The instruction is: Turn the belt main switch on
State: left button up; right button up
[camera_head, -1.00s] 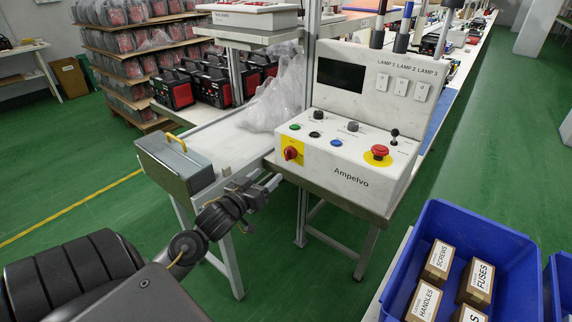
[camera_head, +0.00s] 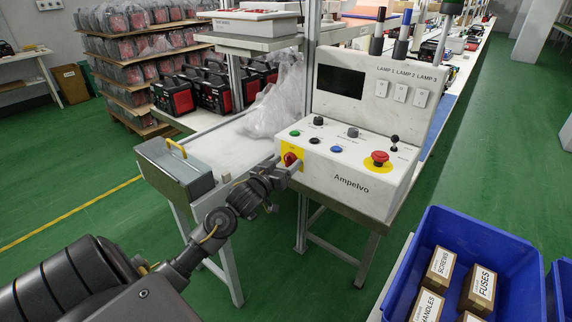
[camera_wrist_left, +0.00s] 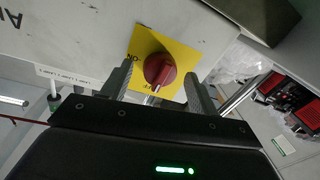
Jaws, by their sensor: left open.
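The belt main switch is a red rotary knob (camera_head: 290,159) on a yellow plate at the left front of the white Ampelvo control box (camera_head: 350,184). My left gripper (camera_head: 288,168) is right in front of the knob and partly covers it in the head view. In the left wrist view, the red knob (camera_wrist_left: 160,69) sits between the two open fingers (camera_wrist_left: 157,85), with its yellow plate (camera_wrist_left: 143,46) behind it. A gap shows on each side, so the fingers look apart from the knob. My right gripper is not in view.
A red emergency button (camera_head: 380,157) and several small buttons are on the box top. A grey metal case with a yellow handle (camera_head: 175,165) stands left of the box. A blue bin (camera_head: 478,225) with labelled cartons is at the lower right. Green floor lies between.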

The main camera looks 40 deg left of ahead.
pick_arm(q)
jog(key=shift+w, duration=0.1)
jog(key=c, duration=0.8)
jog(key=shift+d, duration=0.15)
jog(key=shift+c, duration=0.8)
